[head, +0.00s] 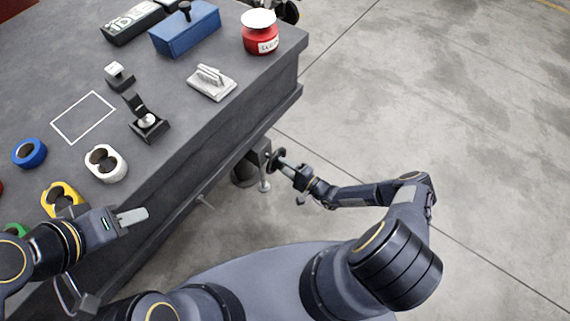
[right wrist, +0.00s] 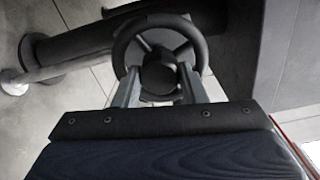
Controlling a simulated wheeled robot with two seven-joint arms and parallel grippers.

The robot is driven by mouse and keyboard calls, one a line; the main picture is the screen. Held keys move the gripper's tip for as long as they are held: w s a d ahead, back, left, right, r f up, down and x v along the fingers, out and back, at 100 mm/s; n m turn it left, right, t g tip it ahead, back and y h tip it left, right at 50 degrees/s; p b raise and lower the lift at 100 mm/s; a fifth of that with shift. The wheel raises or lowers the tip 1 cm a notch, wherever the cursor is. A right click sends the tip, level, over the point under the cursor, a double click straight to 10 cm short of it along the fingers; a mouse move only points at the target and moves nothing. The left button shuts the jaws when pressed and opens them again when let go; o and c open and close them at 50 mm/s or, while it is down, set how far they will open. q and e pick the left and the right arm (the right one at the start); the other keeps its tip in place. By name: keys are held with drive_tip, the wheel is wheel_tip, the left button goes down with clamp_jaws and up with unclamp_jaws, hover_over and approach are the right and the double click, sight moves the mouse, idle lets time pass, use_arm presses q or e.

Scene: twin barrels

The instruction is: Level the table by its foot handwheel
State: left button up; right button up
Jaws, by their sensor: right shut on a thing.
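The dark grey table (head: 215,127) fills the upper left of the head view. Its foot handwheel (head: 276,158) sits under the near right corner, a black wheel facing my right arm. In the right wrist view the handwheel (right wrist: 160,45) is a black ring with spokes and a central hub. My right gripper (head: 288,169) is at the wheel, and its two fingers (right wrist: 155,88) reach to the hub and are shut on it. My left gripper (head: 132,217) is over the table's near left edge, away from the wheel; its finger opening is not clear.
The concrete floor (head: 430,110) at right is clear.

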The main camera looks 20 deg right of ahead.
drive_tip(key=n+p, duration=0.2)
drive_tip(key=n, duration=0.3)
drive_tip(key=shift+n, duration=0.3)
idle(0.4)
drive_tip(key=o, duration=1)
drive_tip(key=v, duration=0.7)
drive_tip(key=shift+s+d+p, duration=0.25)
drive_tip(key=shift+s+p, duration=0.1)
drive_tip(key=shift+p, duration=0.05)
